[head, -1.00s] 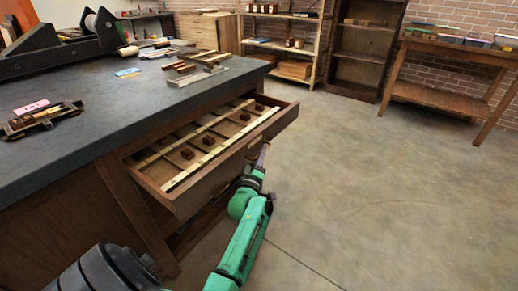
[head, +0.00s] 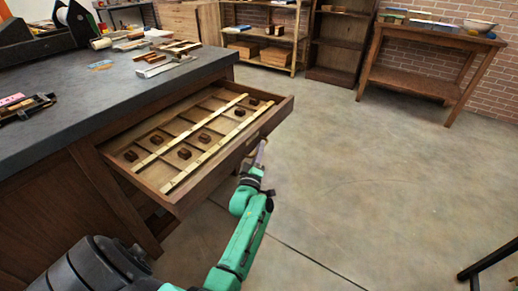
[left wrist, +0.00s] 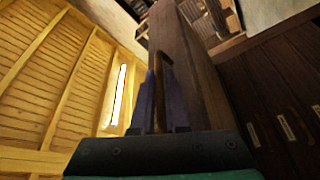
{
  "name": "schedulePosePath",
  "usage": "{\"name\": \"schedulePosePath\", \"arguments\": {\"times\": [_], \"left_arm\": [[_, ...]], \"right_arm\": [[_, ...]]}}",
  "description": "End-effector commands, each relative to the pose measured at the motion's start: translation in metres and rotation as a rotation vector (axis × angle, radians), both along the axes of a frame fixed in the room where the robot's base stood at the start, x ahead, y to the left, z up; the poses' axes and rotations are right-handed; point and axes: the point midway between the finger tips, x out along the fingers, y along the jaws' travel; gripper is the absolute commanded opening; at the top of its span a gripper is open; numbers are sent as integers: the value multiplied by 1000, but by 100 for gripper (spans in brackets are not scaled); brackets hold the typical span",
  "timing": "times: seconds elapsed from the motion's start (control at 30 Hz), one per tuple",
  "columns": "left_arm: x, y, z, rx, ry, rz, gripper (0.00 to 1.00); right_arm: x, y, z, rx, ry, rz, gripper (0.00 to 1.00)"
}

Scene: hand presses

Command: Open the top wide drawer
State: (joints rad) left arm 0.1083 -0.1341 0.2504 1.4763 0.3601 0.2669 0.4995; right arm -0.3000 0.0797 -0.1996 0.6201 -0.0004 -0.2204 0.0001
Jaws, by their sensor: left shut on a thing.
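The top wide drawer (head: 222,162) of the dark-topped wooden bench stands well out in the head view. Its inside shows compartments, two pale slats and several small brown blocks. My left gripper (head: 261,153) is at the middle of the drawer's front face. In the left wrist view my left gripper (left wrist: 159,105) is shut on the drawer's handle (left wrist: 166,62), a thin brown bar between the purple fingers. The drawer front (left wrist: 197,75) fills the middle of that view. My right gripper is out of view.
The bench top (head: 80,100) carries loose wooden pieces and a press. Shelves (head: 262,35) and a wooden side table (head: 425,60) stand along the back brick wall. Open floor (head: 370,170) lies right of the drawer. A black leg-like frame (head: 490,262) shows at the lower right.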

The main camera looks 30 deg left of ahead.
Motion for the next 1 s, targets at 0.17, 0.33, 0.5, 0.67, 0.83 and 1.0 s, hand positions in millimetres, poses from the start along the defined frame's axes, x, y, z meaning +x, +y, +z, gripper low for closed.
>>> {"name": "schedulePosePath", "arguments": {"times": [0.17, 0.33, 0.5, 0.67, 0.83, 1.0], "left_arm": [[-1, 0, -3, -3, 5, 1, 0], [-1, 0, -2, -3, 3, 1, 25], [0, 0, -1, -2, 1, 1, 25], [-7, -3, -2, -2, 5, 0, 25], [-33, -12, -6, -1, 6, 0, 25], [-66, -25, -14, -3, 7, 0, 25]], "right_arm": [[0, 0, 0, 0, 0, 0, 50], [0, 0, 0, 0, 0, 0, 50], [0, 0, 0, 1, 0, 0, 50], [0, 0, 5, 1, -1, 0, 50], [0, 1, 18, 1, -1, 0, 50], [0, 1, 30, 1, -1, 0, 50]]}}
